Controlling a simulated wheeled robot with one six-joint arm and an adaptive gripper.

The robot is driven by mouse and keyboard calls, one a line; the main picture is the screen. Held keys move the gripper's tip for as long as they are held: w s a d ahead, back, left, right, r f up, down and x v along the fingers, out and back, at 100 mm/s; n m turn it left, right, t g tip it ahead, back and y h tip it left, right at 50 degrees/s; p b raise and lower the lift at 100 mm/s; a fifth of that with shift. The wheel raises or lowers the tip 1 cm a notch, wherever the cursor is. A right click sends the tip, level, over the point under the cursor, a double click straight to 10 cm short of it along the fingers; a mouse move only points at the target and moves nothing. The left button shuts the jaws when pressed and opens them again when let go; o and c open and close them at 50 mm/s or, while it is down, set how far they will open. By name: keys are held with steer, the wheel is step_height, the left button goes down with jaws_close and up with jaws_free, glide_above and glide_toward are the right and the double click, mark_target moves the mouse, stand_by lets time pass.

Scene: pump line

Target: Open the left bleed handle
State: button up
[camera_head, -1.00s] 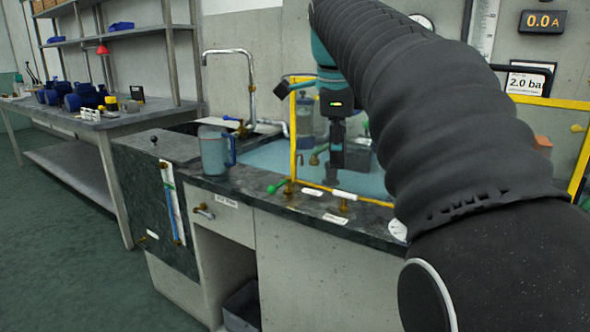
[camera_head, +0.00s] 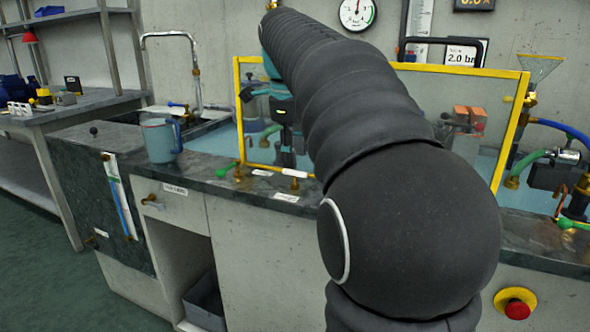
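A green bleed handle (camera_head: 228,169) sits on a brass fitting at the front edge of the dark counter, left of the yellow-framed clear panel. A second green handle (camera_head: 574,224) shows at the far right edge. My gripper (camera_head: 287,158) points down near the panel's left part, to the right of the left handle and apart from it in the picture. It is small and dark, and I cannot make out its fingers. My black-sleeved arm covers the middle of the view.
The yellow-framed clear panel (camera_head: 516,130) stands along the counter. A blue-grey jug (camera_head: 158,140) stands left of the left handle, by the sink tap (camera_head: 196,72). A red stop button (camera_head: 517,308) is on the lower right front. Brass fittings and labels line the counter edge.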

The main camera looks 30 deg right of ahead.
mark_target(296, 173)
steer(key=shift+w+d+f, duration=0.1)
steer(key=shift+d+f, duration=0.05)
steer(key=shift+f, duration=0.7)
steer(key=shift+w+d+f, duration=0.1)
steer(key=shift+f, duration=0.75)
jaws_close()
